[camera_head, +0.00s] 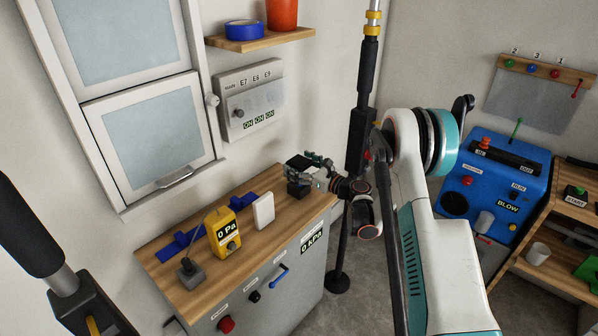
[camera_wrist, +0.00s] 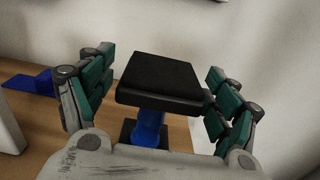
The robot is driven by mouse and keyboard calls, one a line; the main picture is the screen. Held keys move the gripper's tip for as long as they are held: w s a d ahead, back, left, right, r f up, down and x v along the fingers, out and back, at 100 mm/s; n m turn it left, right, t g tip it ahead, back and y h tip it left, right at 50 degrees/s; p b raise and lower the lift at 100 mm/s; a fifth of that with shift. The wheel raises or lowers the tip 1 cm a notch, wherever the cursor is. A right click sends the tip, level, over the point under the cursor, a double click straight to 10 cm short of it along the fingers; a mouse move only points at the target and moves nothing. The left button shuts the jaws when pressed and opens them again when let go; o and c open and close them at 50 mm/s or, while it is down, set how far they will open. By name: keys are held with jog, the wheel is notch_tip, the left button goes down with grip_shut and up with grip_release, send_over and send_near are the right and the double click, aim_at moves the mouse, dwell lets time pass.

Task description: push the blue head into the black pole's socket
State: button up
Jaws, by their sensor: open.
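A blue head (camera_head: 178,244) seems to lie on the wooden counter, partly hidden behind a yellow gauge box. A flat blue piece also shows at the left of the wrist view (camera_wrist: 32,82). A tall black pole (camera_head: 367,75) with yellow bands stands upright behind my arm. My gripper (camera_head: 305,172) is over the counter's far right end. Its fingers are open on either side of a black-topped block (camera_wrist: 160,78) on a blue stem (camera_wrist: 147,128) with a black base. I cannot tell whether they touch it.
The yellow 0 Pa box (camera_head: 223,233), a white block (camera_head: 263,211) and a grey switch box (camera_head: 190,272) stand on the wooden counter (camera_head: 160,272). Another dark pole (camera_head: 25,235) is close at the lower left. A blue machine (camera_head: 492,185) stands at right.

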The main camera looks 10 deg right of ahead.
jog(key=c, duration=1.2)
jog(key=shift+r, duration=0.15)
